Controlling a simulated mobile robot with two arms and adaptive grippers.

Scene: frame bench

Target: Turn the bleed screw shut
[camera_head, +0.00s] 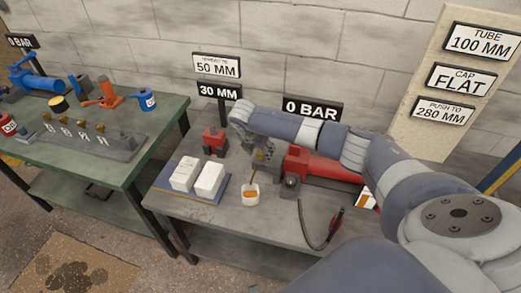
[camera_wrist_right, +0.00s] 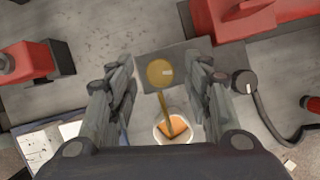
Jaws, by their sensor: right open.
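The bleed screw appears to be the round brass head (camera_wrist_right: 160,72) with a small white mark, on a dark grey block (camera_wrist_right: 180,56), in the right wrist view. My right gripper (camera_wrist_right: 163,85) is open, with one finger on each side of the brass head and clear gaps between. A thin brass tube (camera_wrist_right: 165,108) runs from it to a white cup (camera_wrist_right: 158,133) with orange inside. In the head view the right gripper (camera_head: 264,156) hangs over the bench behind the cup (camera_head: 250,196), and the screw is mostly hidden there. My left gripper is not in view.
A red cylinder body (camera_head: 308,163) lies right of the gripper, with a black hose (camera_head: 325,238) in front. White blocks on a tray (camera_head: 181,192) and a red unit (camera_head: 215,140) stand left. A green bench (camera_head: 125,170) with tools is farther left.

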